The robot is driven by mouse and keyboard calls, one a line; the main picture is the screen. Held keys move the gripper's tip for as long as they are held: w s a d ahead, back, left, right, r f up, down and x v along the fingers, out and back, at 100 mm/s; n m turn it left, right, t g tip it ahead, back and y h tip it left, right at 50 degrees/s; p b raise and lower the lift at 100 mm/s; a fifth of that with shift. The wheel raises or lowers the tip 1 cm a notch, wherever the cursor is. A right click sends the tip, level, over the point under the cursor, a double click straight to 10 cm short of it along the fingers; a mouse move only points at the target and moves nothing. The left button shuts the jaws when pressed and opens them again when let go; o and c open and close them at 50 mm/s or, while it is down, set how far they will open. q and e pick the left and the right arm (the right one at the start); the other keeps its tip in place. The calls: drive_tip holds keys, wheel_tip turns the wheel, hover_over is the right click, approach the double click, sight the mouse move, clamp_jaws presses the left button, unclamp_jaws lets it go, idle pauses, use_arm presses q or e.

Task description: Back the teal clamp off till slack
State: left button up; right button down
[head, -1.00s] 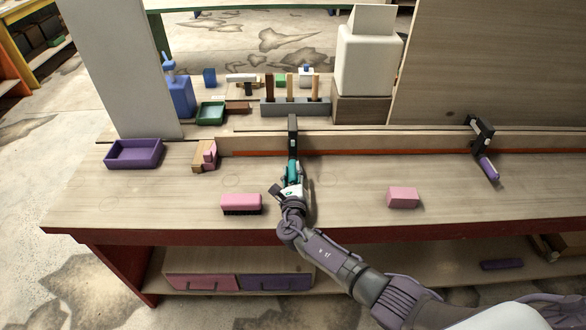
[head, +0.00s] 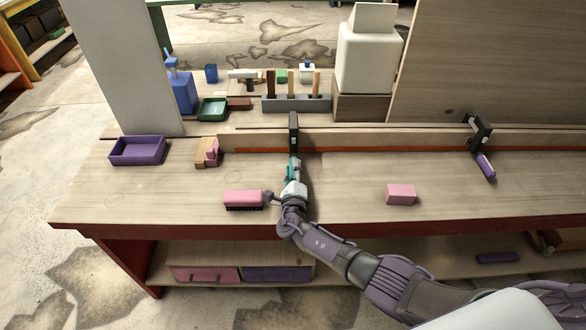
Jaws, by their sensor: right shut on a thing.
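The teal clamp (head: 294,133) stands at the middle of the bench, its black frame over the long wooden strip (head: 380,140) with the orange-red edge. Its teal handle points toward the front of the bench. My right gripper (head: 294,180) is shut on the teal handle, and its fingers hide part of it. I cannot tell from here how tight the clamp is. A second clamp with a purple handle (head: 486,166) sits on the same strip at the right. My left gripper is not in view.
A pink brush (head: 243,197) lies close left of my right gripper. A pink block (head: 401,194) lies to the right. A purple tray (head: 137,151) and a small wood-and-pink piece (head: 207,153) are at the left. A grey tool rack (head: 296,104) stands behind the strip.

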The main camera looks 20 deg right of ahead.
drive_tip(key=shift+s+f, duration=0.1)
drive_tip(key=shift+f, duration=0.1)
drive_tip(key=c, duration=0.9)
unclamp_jaws()
drive_tip(key=shift+r, duration=0.1)
drive_tip(key=shift+o, duration=0.2)
drive_tip(key=v, duration=1.2)
drive_tip(key=shift+r, duration=0.1)
drive_tip(key=shift+p+v, duration=0.5)
drive_tip(key=shift+v, duration=0.4)
drive_tip(key=shift+s+a, duration=0.1)
drive_tip(key=shift+s, duration=0.25)
